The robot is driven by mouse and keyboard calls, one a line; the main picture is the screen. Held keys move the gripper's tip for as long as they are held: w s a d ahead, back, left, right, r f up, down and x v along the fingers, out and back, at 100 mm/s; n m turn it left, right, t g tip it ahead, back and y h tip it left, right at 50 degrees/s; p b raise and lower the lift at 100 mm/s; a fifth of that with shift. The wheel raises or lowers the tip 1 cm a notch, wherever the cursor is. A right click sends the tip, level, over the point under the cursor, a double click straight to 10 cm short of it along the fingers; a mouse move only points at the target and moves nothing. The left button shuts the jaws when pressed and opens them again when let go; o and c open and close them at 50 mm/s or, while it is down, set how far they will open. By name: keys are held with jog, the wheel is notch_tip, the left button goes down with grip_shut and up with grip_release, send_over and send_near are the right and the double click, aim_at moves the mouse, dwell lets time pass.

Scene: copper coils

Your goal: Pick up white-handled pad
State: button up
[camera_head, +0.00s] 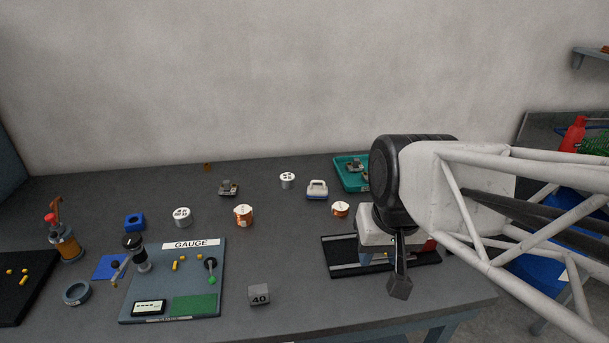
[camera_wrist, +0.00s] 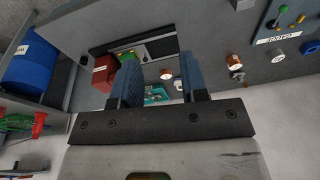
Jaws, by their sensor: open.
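The white-handled pad (camera_head: 317,190) stands on the grey table in the head view, with a white loop handle on a blue base. It is left of the teal tray and behind a small copper coil (camera_head: 340,209). In the wrist view a small white shape (camera_wrist: 179,86), likely the pad, shows between the fingers, partly hidden. My gripper (camera_wrist: 159,76) is open and empty, its two dark blue fingers apart. In the head view my arm comes in from the right, and the gripper is to the right of and nearer than the pad, not touching it.
The teal tray (camera_head: 349,181) stands right of the pad, partly behind my arm. A black rail plate (camera_head: 340,262) lies below my gripper. A white slotted spool (camera_head: 287,180) and a larger copper coil (camera_head: 244,215) stand left. A gauge board (camera_head: 172,280) fills the front left.

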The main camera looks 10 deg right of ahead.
jog(key=w+a+m+g+y, duration=0.1)
jog(key=w+m+g+y, duration=0.3)
jog(key=w, duration=1.1)
jog(key=m+t+y, duration=0.5)
jog(key=m+y, duration=0.4)
jog(key=m, duration=0.6)
send_near(318, 181)
jog(key=shift+w+a+f, duration=0.25)
jog(key=shift+w+a, duration=0.05)
jog(key=shift+a, duration=0.15)
jog(key=shift+w+a+f, duration=0.25)
jog(key=shift+w+a, duration=0.1)
jog(key=shift+a, duration=0.15)
jog(key=shift+x, duration=1.3)
jog(key=shift+s, duration=0.1)
jog(key=shift+x, duration=2.6)
jog(key=shift+s, duration=0.1)
